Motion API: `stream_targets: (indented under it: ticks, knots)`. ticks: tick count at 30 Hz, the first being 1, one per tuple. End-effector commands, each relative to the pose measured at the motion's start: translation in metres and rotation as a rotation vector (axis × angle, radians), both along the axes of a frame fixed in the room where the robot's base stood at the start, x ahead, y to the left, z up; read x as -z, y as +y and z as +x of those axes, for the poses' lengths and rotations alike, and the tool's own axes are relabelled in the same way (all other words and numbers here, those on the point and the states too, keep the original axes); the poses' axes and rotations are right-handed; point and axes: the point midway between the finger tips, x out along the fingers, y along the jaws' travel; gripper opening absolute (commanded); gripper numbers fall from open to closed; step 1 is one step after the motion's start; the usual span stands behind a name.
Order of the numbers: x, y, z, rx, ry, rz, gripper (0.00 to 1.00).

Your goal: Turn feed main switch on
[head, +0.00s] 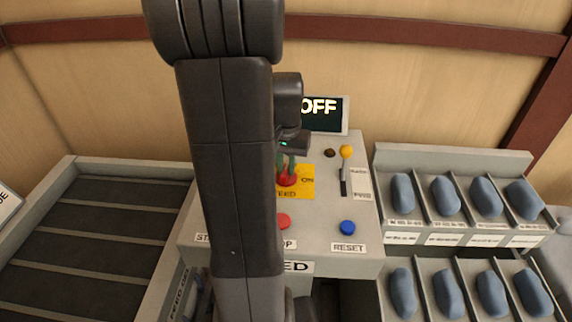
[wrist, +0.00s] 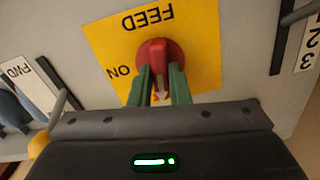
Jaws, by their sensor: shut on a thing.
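The feed main switch is a red rotary knob (head: 288,181) on a yellow plate (head: 305,188) marked FEED and ON. In the wrist view the knob (wrist: 153,53) sits between the two green fingers of my gripper (wrist: 159,72), which is shut on it. The knob's long handle runs toward the palm, with a pale mark near that end; it does not point at ON, which lies to the left there. In the head view my gripper (head: 286,162) comes down from behind the knob. My arm hides the plate's left part. The display (head: 325,115) behind reads OFF.
On the same grey panel are a red button (head: 282,221), a blue RESET button (head: 347,228) and a yellow-tipped lever (head: 346,153) close right of my gripper. Trays of blue pillows (head: 444,195) stand right. A slatted conveyor (head: 85,240) lies left.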

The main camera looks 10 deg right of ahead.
Motion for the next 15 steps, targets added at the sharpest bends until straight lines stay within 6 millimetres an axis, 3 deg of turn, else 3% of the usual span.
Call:
stream_targets:
  ticks: [15]
  knots:
    - [-0.0004, 0.0000, 0.0002, 0.479, -0.001, -0.001, 0.00]
